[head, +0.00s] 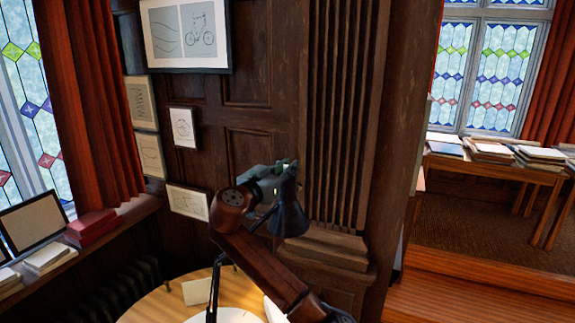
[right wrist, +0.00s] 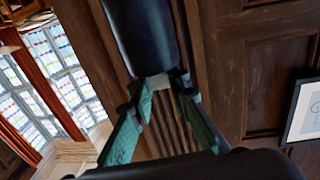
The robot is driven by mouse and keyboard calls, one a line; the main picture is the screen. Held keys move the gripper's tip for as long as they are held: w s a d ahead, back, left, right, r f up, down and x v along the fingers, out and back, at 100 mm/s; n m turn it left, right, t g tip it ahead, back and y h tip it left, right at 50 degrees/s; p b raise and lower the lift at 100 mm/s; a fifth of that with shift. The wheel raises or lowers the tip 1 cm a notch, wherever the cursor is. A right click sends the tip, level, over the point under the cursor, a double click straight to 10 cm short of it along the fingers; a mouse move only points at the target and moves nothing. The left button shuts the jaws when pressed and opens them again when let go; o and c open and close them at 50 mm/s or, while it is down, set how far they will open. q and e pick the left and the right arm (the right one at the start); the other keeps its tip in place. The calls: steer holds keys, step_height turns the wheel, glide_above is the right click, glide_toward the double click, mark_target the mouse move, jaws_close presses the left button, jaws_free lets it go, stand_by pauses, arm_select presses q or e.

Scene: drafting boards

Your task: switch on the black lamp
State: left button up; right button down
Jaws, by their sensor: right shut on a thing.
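The black lamp (head: 290,213) stands at the round wooden table, its dark shade hanging at the end of a thin black arm. My right gripper (head: 282,180) reaches up from below, with its greenish fingers at the top of the shade. In the right wrist view the two fingers of the right gripper (right wrist: 165,85) close on a small pale part at the end of the black lamp's dark cylinder (right wrist: 141,38). The fingers partly hide this part, and I cannot tell whether the lamp is lit. My left gripper is not in view.
The round table (head: 165,303) holds a small card (head: 197,291) and a white round shape. A ribbed wooden panel (head: 343,120) stands close behind the lamp. Framed drawings (head: 185,36) hang on the wall at left. A table with books (head: 490,150) stands at right.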

steer(key=shift+m+g+h+p, duration=0.3)
steer(key=shift+m+g+h, duration=0.1)
steer(key=shift+h, duration=0.2)
steer(key=c, duration=1.8)
jaws_free()
steer(key=shift+s, duration=0.1)
steer(key=v, duration=1.2)
steer(key=shift+a, duration=0.1)
